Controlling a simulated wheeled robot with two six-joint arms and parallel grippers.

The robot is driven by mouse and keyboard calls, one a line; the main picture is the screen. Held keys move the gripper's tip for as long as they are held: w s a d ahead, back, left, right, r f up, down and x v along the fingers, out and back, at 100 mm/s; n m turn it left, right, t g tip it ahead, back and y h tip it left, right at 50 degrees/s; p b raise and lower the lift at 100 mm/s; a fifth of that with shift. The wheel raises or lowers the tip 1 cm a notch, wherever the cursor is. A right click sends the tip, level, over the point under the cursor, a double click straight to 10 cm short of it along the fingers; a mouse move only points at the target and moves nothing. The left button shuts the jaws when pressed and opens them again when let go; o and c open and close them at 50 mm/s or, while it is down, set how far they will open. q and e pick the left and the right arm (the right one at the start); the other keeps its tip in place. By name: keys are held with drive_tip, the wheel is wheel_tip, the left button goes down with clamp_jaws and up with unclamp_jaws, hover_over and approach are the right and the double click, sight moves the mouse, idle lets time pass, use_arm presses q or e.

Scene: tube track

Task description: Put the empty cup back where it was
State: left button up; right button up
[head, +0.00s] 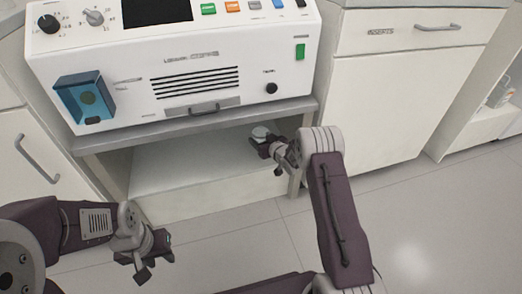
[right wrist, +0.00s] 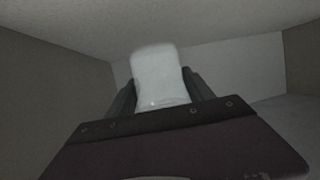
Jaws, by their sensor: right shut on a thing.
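The whitish cup (right wrist: 158,75) stands between the two dark fingers of my right gripper (right wrist: 160,92) in the right wrist view. The gripper is shut on it, and the fingers hide part of its sides. In the head view the cup (head: 260,132) shows small and pale at the tip of my right gripper (head: 266,141), inside the open shelf space under the white machine. I cannot tell whether the cup touches the shelf floor. My left gripper (head: 158,257) is empty at the lower left, its fingers apart.
The white machine (head: 130,70) with knobs, a screen and a blue holder (head: 84,97) stands on the grey shelf top (head: 200,121). Below is the open shelf (head: 190,165) with side walls. A white cabinet (head: 390,110) is at right. The floor in front is clear.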

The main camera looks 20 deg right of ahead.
wheel_tip(320, 180, down, 4)
drive_tip(key=b, duration=0.2)
drive_tip(key=shift+r+b, duration=0.1)
drive_tip(key=shift+b, duration=0.3)
drive_tip(key=shift+r, duration=0.25)
drive_tip(key=shift+f, duration=0.25)
drive_tip(key=o, duration=1.3)
drive_tip(key=shift+o, duration=0.2)
drive_tip(key=shift+r, duration=0.2)
